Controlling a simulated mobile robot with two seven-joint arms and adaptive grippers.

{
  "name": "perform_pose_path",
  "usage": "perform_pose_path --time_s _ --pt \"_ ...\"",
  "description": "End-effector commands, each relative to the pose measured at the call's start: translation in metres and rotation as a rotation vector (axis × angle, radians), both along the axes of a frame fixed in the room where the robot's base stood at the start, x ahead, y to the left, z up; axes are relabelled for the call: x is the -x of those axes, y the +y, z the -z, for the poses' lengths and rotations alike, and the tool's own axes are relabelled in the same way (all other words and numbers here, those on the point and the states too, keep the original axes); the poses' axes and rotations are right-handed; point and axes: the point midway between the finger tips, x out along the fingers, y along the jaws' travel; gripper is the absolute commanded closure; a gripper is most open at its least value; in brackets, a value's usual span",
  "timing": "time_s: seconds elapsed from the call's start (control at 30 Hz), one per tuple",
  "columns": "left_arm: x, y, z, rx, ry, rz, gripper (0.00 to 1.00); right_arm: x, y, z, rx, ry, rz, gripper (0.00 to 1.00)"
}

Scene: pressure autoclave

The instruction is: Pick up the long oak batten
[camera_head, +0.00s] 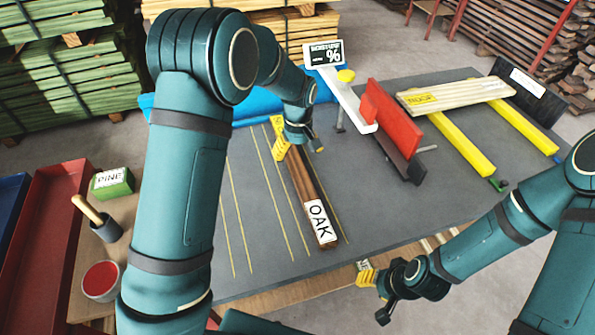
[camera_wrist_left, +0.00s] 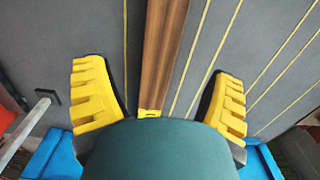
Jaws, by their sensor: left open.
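The long oak batten (camera_head: 308,187) is a dark brown bar lying on the grey table top. Its near end carries a white label reading OAK. My left gripper (camera_head: 299,150) is open over the batten's far part; the arm hides some of it. In the left wrist view the batten (camera_wrist_left: 161,45) runs between the two spread yellow fingers (camera_wrist_left: 159,82), with a gap on each side. A small yellow mark shows at its lower end there. My right gripper (camera_head: 372,294) is empty at the table's near edge, its fingers apart.
Thin yellow lines mark the table (camera_head: 252,250). To the right stand a red block (camera_head: 391,118), a pale board (camera_head: 455,97) on yellow bars and a black labelled piece (camera_head: 530,92). A green PINE block (camera_head: 112,183) and a red-filled cup (camera_head: 101,280) are at the left.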

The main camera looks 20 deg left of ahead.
Motion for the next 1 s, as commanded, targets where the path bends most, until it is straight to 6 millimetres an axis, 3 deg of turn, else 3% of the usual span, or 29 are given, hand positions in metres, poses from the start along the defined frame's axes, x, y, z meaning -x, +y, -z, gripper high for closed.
perform_pose_path --time_s 0.1,0.37,0.67,0.93,1.0 --pt "0.000 0.000 0.015 0.001 0.001 -0.001 0.16 -0.001 0.000 0.004 0.000 -0.002 0.001 0.53" --pt "0.000 0.000 0.029 0.001 0.001 0.000 0.16 -0.001 0.000 0.007 0.000 -0.003 0.000 0.53" --pt "0.000 0.002 0.069 0.001 0.001 -0.001 0.16 -0.004 0.000 0.019 0.001 -0.009 0.001 0.53" --pt "-0.001 0.001 0.071 0.000 -0.001 0.000 0.17 -0.004 0.000 0.018 0.001 -0.009 0.001 0.53" --pt "-0.001 0.001 0.071 0.000 -0.001 0.000 0.41 -0.004 0.000 0.018 0.001 -0.009 0.001 0.53"
